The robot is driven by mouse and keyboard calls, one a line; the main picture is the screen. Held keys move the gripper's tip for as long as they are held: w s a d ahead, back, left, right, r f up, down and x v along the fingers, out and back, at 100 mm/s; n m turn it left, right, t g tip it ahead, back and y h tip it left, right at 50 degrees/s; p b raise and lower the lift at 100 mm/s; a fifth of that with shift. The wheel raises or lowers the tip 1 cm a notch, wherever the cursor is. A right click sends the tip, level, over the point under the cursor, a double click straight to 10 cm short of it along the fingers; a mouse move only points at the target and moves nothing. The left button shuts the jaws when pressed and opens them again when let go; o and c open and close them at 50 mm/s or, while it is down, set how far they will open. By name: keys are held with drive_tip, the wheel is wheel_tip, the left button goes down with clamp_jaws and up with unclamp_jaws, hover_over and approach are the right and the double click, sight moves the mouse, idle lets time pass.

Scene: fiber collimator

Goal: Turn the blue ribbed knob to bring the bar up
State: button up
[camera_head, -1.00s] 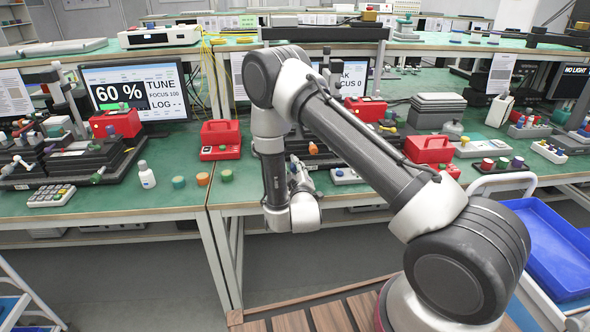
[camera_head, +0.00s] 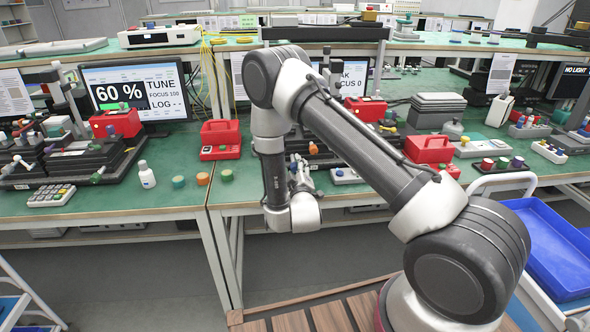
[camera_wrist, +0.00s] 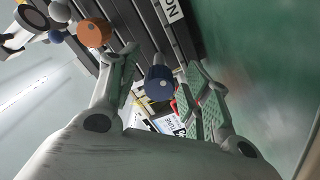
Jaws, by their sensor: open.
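The blue ribbed knob (camera_wrist: 158,84) sits between the two fingers of my gripper (camera_wrist: 162,88) in the wrist view. The gripper is open, with a gap beside the knob; I cannot tell whether either finger touches it. In the head view my gripper (camera_head: 301,178) is at the bench's front edge, beside the dark stage, and the blue knob cannot be made out there. A screen (camera_head: 353,78) behind my arm reads "AK" and "FOCUS 0", its left part hidden. Its bar cannot be seen. A tilted screen (camera_wrist: 166,124) also shows small in the wrist view.
An orange knob (camera_wrist: 95,33) stands left of the blue one, with other knobs (camera_wrist: 57,36) beyond. A red box (camera_head: 220,139), a bottle (camera_head: 146,174) and small coloured caps (camera_head: 203,178) are on the bench to the left. A grey control box (camera_head: 346,176) is right of my gripper.

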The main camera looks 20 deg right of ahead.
drive_tip(key=s+a, duration=0.1)
drive_tip(key=s, duration=1.1)
drive_tip(key=shift+a, duration=0.25)
drive_tip(key=shift+w, duration=0.1)
idle(0.9)
